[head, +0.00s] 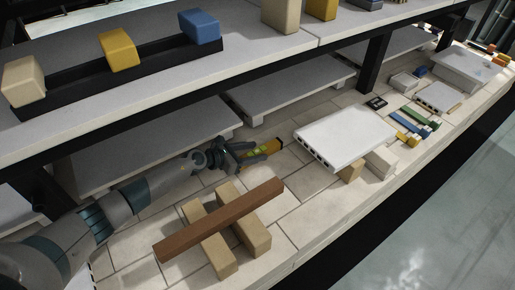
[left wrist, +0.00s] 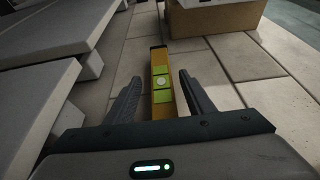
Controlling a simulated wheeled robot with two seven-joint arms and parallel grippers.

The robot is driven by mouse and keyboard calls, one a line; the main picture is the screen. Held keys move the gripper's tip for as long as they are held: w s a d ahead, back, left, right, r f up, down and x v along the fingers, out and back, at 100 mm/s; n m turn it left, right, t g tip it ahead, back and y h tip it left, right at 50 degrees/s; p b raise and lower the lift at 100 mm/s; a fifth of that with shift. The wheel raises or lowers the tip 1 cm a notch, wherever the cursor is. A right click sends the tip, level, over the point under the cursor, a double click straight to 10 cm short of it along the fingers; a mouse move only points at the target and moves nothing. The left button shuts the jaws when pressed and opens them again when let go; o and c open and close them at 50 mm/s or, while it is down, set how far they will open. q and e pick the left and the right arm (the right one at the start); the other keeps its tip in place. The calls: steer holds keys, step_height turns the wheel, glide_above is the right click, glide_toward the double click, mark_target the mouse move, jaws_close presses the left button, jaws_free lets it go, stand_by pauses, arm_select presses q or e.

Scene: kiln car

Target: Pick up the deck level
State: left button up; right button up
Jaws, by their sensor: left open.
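The deck level is a yellow-orange bar with green windows; its far end (head: 271,147) shows past my left gripper in the head view. In the left wrist view the level (left wrist: 161,92) lies lengthwise between the two dark fingers, with a gap on each side. My left gripper (head: 250,153) is open around it, and it also shows in the left wrist view (left wrist: 160,78). The near end of the level is hidden by the gripper body. I cannot tell how high the fingers are above the tiles. My right gripper is not in view.
A brown bar (head: 220,218) rests across two tan blocks (head: 210,240) in front of the gripper. A white slab (head: 345,135) on props stands to the right. Low grey shelves (head: 160,140) run behind, under the upper shelf (head: 170,75). Tiled deck around the level is clear.

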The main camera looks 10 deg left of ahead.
arm_select(q)
steer(key=shift+w+d+f, duration=0.25)
steer(key=shift+d+f, duration=0.1)
steer(key=shift+w+d, duration=0.15)
steer(key=shift+d, duration=0.05)
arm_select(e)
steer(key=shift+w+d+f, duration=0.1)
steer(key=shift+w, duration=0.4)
arm_select(q)
steer(key=shift+r, duration=0.1)
steer(key=shift+c, duration=0.5)
jaws_close()
steer(key=shift+a+r, duration=0.1)
steer(key=shift+r, duration=0.05)
